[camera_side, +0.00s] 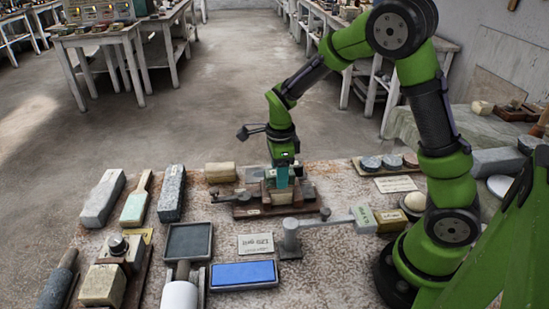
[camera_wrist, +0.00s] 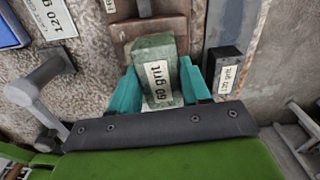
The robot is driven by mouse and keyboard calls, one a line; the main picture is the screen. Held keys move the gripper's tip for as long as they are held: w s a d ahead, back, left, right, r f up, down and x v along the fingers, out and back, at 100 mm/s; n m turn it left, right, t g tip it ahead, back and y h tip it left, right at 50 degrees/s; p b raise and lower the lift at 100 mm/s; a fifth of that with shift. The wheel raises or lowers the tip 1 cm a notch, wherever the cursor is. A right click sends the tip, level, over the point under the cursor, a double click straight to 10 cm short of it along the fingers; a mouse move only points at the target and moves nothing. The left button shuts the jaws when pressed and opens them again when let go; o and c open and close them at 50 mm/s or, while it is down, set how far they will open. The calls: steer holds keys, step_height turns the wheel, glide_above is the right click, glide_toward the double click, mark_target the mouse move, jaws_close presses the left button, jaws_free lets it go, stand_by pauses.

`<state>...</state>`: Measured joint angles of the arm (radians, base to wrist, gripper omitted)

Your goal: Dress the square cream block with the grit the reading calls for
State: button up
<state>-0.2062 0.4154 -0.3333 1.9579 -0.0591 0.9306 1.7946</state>
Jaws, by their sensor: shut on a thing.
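My gripper (camera_side: 283,180) is low over a brown wooden rack (camera_side: 245,212) in the side view. In the wrist view its teal fingers (camera_wrist: 159,86) are shut on a green block (camera_wrist: 153,50) labelled 60 grit. The block's far end is close to the brown rack; I cannot tell whether they touch. A dark block (camera_wrist: 224,66) with a grit label stands just right of the fingers. A card (camera_side: 255,243) reads 120 grit. A squarish cream block (camera_side: 103,285) sits by a dark-knobbed device at lower left. Another tan-cream block (camera_side: 220,172) lies left of the rack.
A metal arm on a post (camera_side: 290,238) reaches right to a pale green labelled block (camera_side: 363,218). A blue slab (camera_side: 244,274), a dark tray (camera_side: 188,241) and several long stones crowd the left. Round discs (camera_side: 391,162) stand back right. Speckled tabletop (camera_side: 330,270) is clear at front centre.

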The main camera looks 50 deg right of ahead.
mark_target(293, 170)
steer(key=shift+w+a, duration=0.3)
steer(key=shift+s+d+f, duration=0.1)
steer(key=shift+s+d, duration=1.4)
steer(key=shift+d, duration=0.2)
steer(key=shift+w+a, duration=0.8)
steer(key=shift+a, duration=0.1)
steer(key=shift+w+a, duration=0.7)
steer(key=shift+a, duration=0.15)
steer(key=shift+s+d, duration=1.45)
steer(key=shift+d, duration=0.3)
steer(key=shift+w+a+r, duration=0.75)
steer(key=shift+a+r, duration=0.05)
steer(key=shift+a, duration=0.1)
